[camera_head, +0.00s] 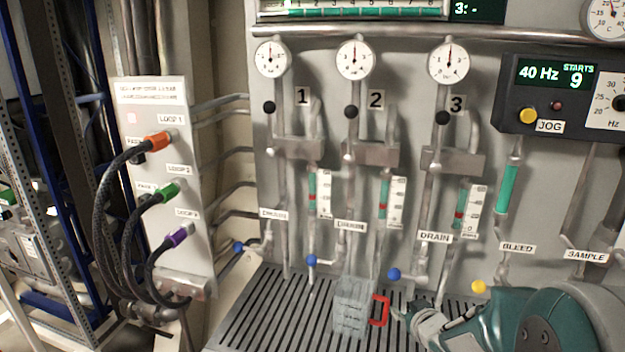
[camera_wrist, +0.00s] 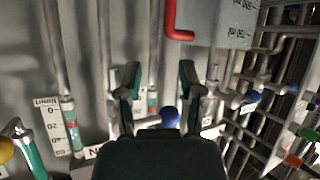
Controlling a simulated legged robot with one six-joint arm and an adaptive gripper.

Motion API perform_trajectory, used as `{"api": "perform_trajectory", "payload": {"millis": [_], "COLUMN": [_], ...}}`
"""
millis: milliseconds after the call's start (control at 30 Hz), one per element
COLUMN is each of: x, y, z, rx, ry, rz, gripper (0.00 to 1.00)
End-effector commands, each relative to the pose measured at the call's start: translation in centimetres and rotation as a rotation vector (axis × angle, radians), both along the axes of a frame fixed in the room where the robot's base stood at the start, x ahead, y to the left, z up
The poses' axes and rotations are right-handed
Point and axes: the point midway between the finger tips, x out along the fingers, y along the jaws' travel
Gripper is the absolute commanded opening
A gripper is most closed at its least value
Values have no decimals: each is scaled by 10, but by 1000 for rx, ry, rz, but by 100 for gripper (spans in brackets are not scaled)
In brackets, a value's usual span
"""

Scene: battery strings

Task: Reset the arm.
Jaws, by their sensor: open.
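My arm (camera_head: 560,320) reaches in from the lower right, teal and grey. My gripper (camera_head: 398,312) is at its end, just right of the red handle (camera_head: 380,310) of a clear grey jug (camera_head: 351,308). In the wrist view, my gripper (camera_wrist: 160,82) shows two dark fingers spread apart with nothing between them. The jug (camera_wrist: 225,22) and its red handle (camera_wrist: 172,22) lie beyond the fingertips there, apart from them. The jug stands upright on the slotted grate (camera_head: 262,312). The wrist view looks turned over.
A wall panel carries pipes, gauges (camera_head: 354,60) and drain valves with blue knobs (camera_head: 394,274). A yellow knob (camera_head: 478,286) is close above my arm. At left, a hose panel (camera_head: 150,120) has orange, green and purple connectors. The grate's left part is clear.

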Motion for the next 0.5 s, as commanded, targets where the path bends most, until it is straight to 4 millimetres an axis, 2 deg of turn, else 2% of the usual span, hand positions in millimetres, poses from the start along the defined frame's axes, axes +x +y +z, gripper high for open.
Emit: {"api": "perform_trajectory", "payload": {"millis": [33, 200, 367, 500], "x": [-7, -38, -80, -124], "y": [0, -1, 5, 18], "z": [17, 50, 76, 91], "rx": [-29, -87, -97, -75], "ry": [12, 101, 200, 299], "rz": [-32, -145, -223, -261], "gripper": [49, 49, 49, 49]}}
